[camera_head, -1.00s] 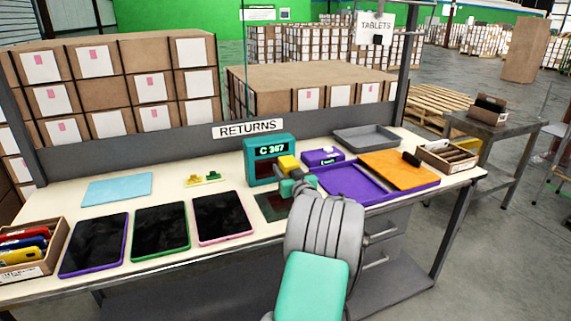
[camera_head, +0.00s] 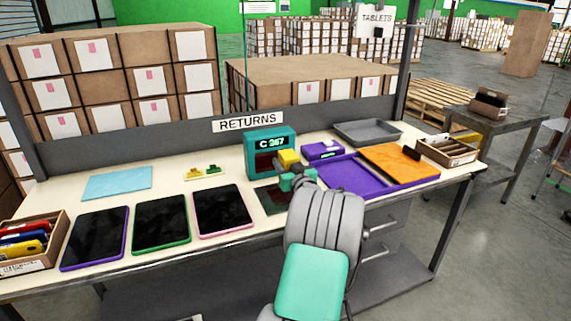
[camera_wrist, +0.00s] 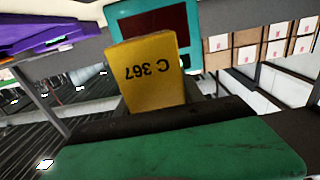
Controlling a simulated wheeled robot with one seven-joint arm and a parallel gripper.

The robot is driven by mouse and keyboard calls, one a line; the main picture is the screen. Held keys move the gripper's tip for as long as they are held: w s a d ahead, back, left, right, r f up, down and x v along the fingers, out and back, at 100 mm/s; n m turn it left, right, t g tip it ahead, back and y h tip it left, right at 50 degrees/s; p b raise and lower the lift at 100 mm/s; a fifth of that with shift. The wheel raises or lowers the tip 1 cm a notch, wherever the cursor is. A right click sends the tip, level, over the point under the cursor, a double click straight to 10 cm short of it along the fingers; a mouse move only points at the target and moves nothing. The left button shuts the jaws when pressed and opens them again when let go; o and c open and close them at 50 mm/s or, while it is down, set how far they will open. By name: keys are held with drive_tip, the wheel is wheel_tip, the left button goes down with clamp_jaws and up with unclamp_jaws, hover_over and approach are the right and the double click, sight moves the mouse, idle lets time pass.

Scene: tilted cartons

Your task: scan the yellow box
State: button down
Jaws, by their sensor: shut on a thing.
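The yellow box (camera_head: 288,158) is held up in front of the teal scanner (camera_head: 247,156) on the table. My gripper (camera_head: 291,178) is shut on the box. In the wrist view the yellow box (camera_wrist: 148,75) shows a face with the black code C 367, upside down in the picture. The scanner (camera_wrist: 113,16) stands behind it there, with its dark red window partly hidden by the box. The scanner's lit display reads what looks like C 367. I cannot tell whether the box touches the scanner. A dark pad (camera_head: 272,200) lies below the gripper, partly hidden.
A purple tray (camera_head: 345,180), an orange panel (camera_head: 395,163) and a grey tray (camera_head: 367,131) lie to the right. Three tablets, one of them pink-edged (camera_head: 222,210), lie to the left. A small yellow-green piece (camera_head: 203,172) and a blue sheet (camera_head: 117,184) lie behind them.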

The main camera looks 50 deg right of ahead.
sight(286, 151)
drive_tip(key=shift+r+p, duration=1.05)
drive_tip(key=shift+r, duration=2)
